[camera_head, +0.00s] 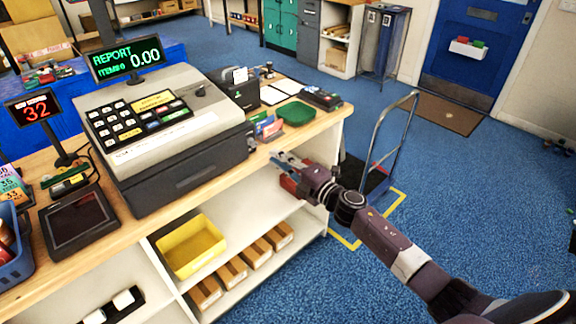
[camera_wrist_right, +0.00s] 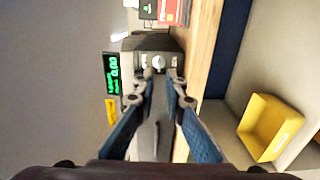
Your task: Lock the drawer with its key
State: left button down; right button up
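The grey cash register (camera_head: 170,135) stands on the wooden counter, with its dark drawer front (camera_head: 185,185) below the keypad and flush with the body. A small dark knob-like part (camera_head: 201,91) is on its sloped top; I cannot tell whether it is a key. My right gripper (camera_head: 280,160) is just off the counter's front edge, right of the register. In the right wrist view the fingers (camera_wrist_right: 163,76) are apart with nothing clearly between them. A pale round part (camera_wrist_right: 158,62) on a dark face shows just beyond the tips; it may be the lock. My left gripper is out of view.
A green tray (camera_head: 296,113) and a card terminal (camera_head: 320,98) lie on the counter right of the register. A yellow bin (camera_head: 190,247) and several small cartons sit on shelves below. A hand cart (camera_head: 390,150) stands on the floor to the right.

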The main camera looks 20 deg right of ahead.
jog(key=v, duration=0.4)
jog(key=shift+s, duration=0.2)
jog(key=shift+d, duration=0.1)
jog(key=s+d+f+m+g+h, duration=0.2)
jog(key=s+f+m, duration=0.3)
jog(key=f, duration=0.7)
jog(key=s+d+f+m+g+h, duration=0.1)
jog(key=s+f+m+g+h, duration=0.15)
jog(key=s+f, duration=0.65)
jog(key=s+d+f+m+g+h, duration=0.25)
jog(key=f+m, duration=0.25)
jog(key=f, duration=1)
jog(key=s+a+f+m+g, duration=0.2)
jog(key=s+f, duration=0.6)
jog(key=s, duration=0.2)
jog(key=s+a+f+m+g, duration=0.2)
jog(key=s+f, duration=0.5)
jog(key=s, duration=0.4)
jog(key=s+a+f+m+g, duration=0.1)
jog(key=s+a+f+g, duration=0.1)
jog(key=s, duration=0.8)
jog(key=s+a+f+m+g, duration=0.2)
jog(key=s+a+f+g, duration=0.1)
jog(key=s, duration=0.7)
jog(key=shift+s+a+f+y, duration=0.3)
jog(key=shift+f+y, duration=0.1)
jog(key=shift+f, duration=0.2)
